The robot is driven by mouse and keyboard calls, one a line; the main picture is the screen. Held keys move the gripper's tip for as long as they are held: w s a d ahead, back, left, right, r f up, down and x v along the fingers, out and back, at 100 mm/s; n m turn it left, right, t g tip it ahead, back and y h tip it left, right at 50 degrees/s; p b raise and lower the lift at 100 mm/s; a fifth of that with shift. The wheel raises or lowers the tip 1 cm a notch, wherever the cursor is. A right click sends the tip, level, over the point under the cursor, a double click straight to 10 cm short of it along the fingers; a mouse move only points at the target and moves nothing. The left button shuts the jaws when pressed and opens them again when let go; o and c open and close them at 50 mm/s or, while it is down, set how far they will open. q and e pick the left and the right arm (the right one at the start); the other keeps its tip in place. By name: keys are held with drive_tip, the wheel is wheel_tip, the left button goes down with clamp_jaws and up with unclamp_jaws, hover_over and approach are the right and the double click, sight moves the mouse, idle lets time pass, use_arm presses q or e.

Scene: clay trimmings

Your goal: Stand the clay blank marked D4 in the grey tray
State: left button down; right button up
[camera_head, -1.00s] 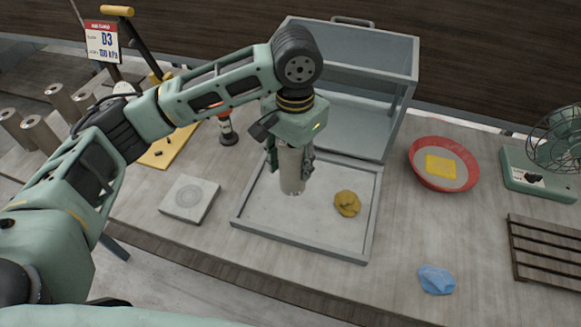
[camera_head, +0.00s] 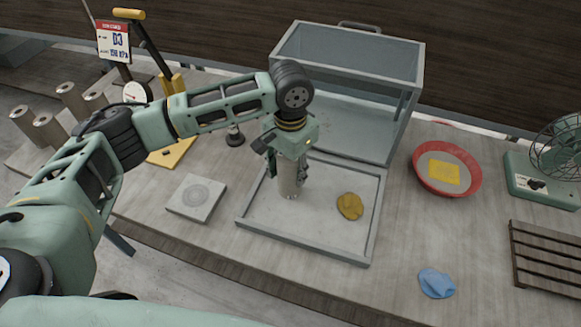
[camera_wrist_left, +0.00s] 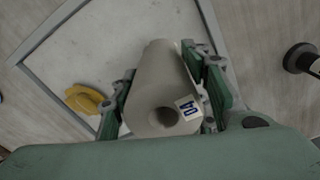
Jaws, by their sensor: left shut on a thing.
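The clay blank (camera_head: 288,180) is a grey hollow cylinder held upright inside the grey tray's outline. In the left wrist view the blank (camera_wrist_left: 162,85) carries a white label reading D4. My left gripper (camera_head: 288,172) is shut on it, with fingers on both sides. The grey tray (camera_head: 305,248) is a square with a low grey frame and a pale floor. The blank's lower end is at or just above this floor; I cannot tell whether it touches. My right gripper is not in view.
A yellow-brown lump (camera_head: 350,206) lies in the tray, right of the blank. A clear-walled case (camera_head: 345,60) stands behind. A square slab (camera_head: 196,198) is left, a red bowl (camera_head: 417,170) right. A blue cloth (camera_head: 437,283) lies front right. Several cylinders stand far left.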

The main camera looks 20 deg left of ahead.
use_arm(q)
drive_tip(key=c, duration=1)
unclamp_jaws()
drive_tip(key=shift+f, duration=0.1)
wheel_tip(320, 180, up, 11)
drive_tip(key=shift+f+b, duration=0.1)
drive_tip(key=shift+b, duration=0.8)
drive_tip(key=shift+r, duration=0.75)
